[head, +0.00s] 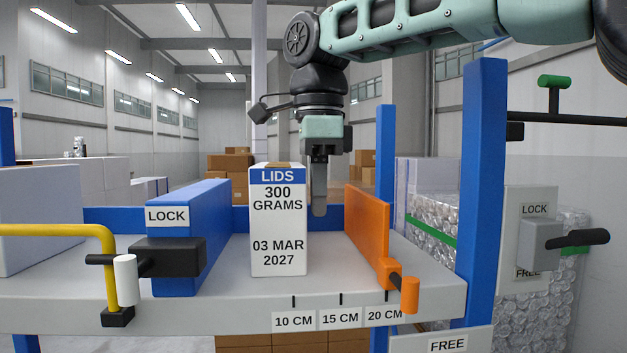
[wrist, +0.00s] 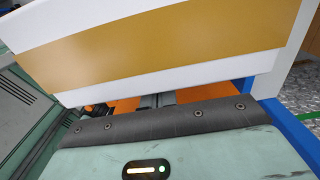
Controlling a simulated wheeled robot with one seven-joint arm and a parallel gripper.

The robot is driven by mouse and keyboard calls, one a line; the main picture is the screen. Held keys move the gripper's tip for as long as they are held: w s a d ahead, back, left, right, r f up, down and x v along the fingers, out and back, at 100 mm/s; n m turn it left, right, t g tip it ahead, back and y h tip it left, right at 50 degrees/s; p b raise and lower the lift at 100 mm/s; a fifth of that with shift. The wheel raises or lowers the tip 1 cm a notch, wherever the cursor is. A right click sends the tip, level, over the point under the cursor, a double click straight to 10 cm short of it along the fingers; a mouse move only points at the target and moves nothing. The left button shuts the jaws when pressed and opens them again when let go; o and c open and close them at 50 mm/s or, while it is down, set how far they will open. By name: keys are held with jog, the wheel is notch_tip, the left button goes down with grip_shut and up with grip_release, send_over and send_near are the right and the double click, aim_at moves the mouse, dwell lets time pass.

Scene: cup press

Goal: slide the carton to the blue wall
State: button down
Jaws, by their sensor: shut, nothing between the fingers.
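The carton (head: 278,222) is white and upright on the grey bench, with a blue LIDS band and "300 GRAMS, 03 MAR 2027" on its front. The blue wall (head: 208,232) stands to its left, with bare bench between them. My gripper (head: 319,208) is shut and empty, pointing down just right of the carton, between it and the orange wall (head: 368,232). Whether the fingers touch the carton I cannot tell. In the wrist view the carton (wrist: 170,45) is a large white panel with a tan band; my fingertips are mostly hidden there.
A LOCK label and dark clamp (head: 168,257) sit at the blue wall's front. Marks of 10, 15 and 20 CM line the bench edge (head: 230,303). A blue post (head: 484,190) rises at the right, beside a LOCK/FREE lever (head: 545,243). A yellow rail (head: 60,230) is at the left.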

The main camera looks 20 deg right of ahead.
jog(key=shift+w+a, duration=0.1)
jog(key=shift+a, duration=0.25)
jog(key=a, duration=0.1)
jog(key=w+a, duration=0.1)
jog(key=a, duration=0.3)
jog(key=shift+w, duration=0.3)
jog(key=shift+d, duration=0.15)
